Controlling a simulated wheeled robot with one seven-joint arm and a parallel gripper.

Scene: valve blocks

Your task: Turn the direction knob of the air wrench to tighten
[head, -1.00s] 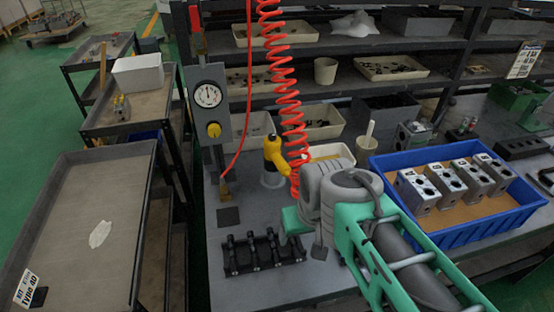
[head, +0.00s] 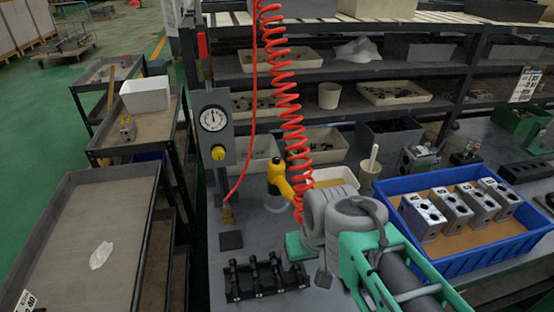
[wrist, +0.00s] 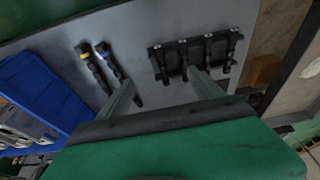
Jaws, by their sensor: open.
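The air wrench (head: 279,178) is yellow with a black top. It stands upright on the bench in the head view, with the red coiled hose (head: 287,95) hanging just beside it. Its direction knob is too small to make out. My gripper (head: 298,246) is in front of the wrench and apart from it, partly hidden by my wrist. In the wrist view my gripper (wrist: 160,80) shows two spread fingers with nothing between them. They point toward the bench and the black rack (wrist: 195,55). The wrench is not seen in the wrist view.
The black rack (head: 266,280) lies on the bench. A blue crate (head: 470,262) with several metal valve blocks stands at right. A gauge box (head: 212,125) with a yellow knob is on the post. Two dark tools (wrist: 104,68) lie beside the rack. Carts stand at left.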

